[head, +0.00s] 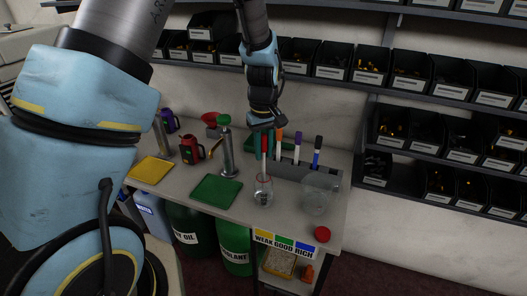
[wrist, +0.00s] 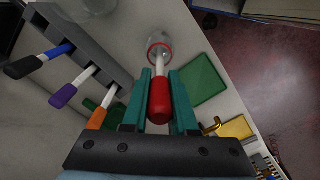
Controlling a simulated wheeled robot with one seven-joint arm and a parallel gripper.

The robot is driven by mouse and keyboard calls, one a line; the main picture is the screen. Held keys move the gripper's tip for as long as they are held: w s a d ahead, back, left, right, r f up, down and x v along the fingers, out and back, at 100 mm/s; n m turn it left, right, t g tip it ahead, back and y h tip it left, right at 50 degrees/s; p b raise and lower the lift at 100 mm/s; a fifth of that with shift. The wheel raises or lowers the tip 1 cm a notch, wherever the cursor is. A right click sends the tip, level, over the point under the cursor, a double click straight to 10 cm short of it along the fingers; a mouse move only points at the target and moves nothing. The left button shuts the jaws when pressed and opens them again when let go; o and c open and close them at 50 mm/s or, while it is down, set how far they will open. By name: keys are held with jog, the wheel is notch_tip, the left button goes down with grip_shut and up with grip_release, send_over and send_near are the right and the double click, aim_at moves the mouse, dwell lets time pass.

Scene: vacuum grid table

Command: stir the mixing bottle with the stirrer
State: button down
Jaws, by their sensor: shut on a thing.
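My gripper (head: 265,124) is shut on the red-handled stirrer (head: 264,143), which has a white shaft. In the wrist view the red handle of the stirrer (wrist: 160,98) sits between the green fingers of my gripper (wrist: 158,88). The stirrer points down, close to upright. The mixing bottle (head: 263,187) is a clear vessel with a red ring at its mouth, standing on the table below my gripper. The mouth of the bottle (wrist: 160,44) shows at the shaft's far end in the wrist view. The shaft's lower end appears to be inside the bottle.
A clear container (head: 318,196) stands to the right, with a red cap (head: 322,234) near the front edge. A green mat (head: 216,190) and metal dispenser (head: 226,152) are left. Shelf bins (head: 370,70) are behind.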

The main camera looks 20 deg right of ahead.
aim_at(263, 135)
jog(key=shift+r+p, duration=1.5)
jog(key=shift+r, duration=2.45)
jog(key=shift+r, duration=2)
